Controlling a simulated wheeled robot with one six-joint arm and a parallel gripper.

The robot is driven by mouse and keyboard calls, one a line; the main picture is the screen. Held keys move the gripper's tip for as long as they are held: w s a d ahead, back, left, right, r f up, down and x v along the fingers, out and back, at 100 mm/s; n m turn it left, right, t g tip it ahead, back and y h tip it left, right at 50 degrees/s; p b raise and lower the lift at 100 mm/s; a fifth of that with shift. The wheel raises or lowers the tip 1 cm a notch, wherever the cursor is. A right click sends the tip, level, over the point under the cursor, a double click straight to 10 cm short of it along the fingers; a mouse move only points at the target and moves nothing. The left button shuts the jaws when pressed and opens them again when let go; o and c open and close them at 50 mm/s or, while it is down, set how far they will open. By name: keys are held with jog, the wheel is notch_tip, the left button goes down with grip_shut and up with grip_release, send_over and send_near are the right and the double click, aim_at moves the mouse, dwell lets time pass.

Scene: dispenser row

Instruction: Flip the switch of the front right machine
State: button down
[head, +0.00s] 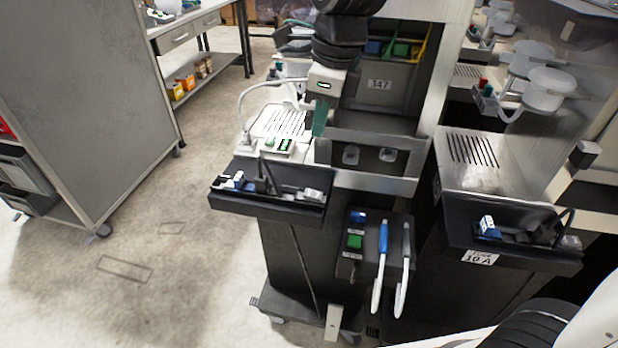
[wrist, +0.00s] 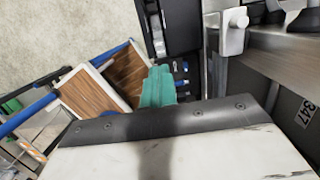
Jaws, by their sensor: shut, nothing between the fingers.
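Two dispenser machines show in the head view. One (head: 385,180) stands in the middle and the other (head: 470,160) at the right, with a tray labelled "10 A" on its front. I cannot tell for sure which part is the switch. My gripper (head: 320,118) has teal fingers, shut and empty, over the middle machine's left side. The fingers also show in the wrist view (wrist: 157,88), apart from a white knob (wrist: 235,22) on a metal edge.
Black trays (head: 268,198) and (head: 510,240) with small parts jut out from the machine fronts. Blue and white handled tools (head: 382,255) hang below. A grey cabinet (head: 85,110) stands at the left, with a workbench (head: 190,30) behind. The floor between is clear.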

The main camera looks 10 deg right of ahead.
aim_at(306, 190)
jog(key=shift+f, duration=0.1)
dwell(0.3)
jog(key=f, duration=0.4)
jog(key=a+f, duration=0.1)
jog(key=f, duration=0.4)
jog(key=a+f, duration=0.1)
jog(key=f, duration=0.3)
jog(key=shift+w+f, duration=0.3)
jog(key=shift+w, duration=0.05)
jog(key=shift+a+f, duration=0.1)
jog(key=shift+f, duration=0.15)
jog(key=shift+s+d+r, duration=0.15)
jog(key=shift+d, duration=0.2)
jog(key=shift+s+d+r, duration=0.1)
jog(key=shift+d, duration=0.25)
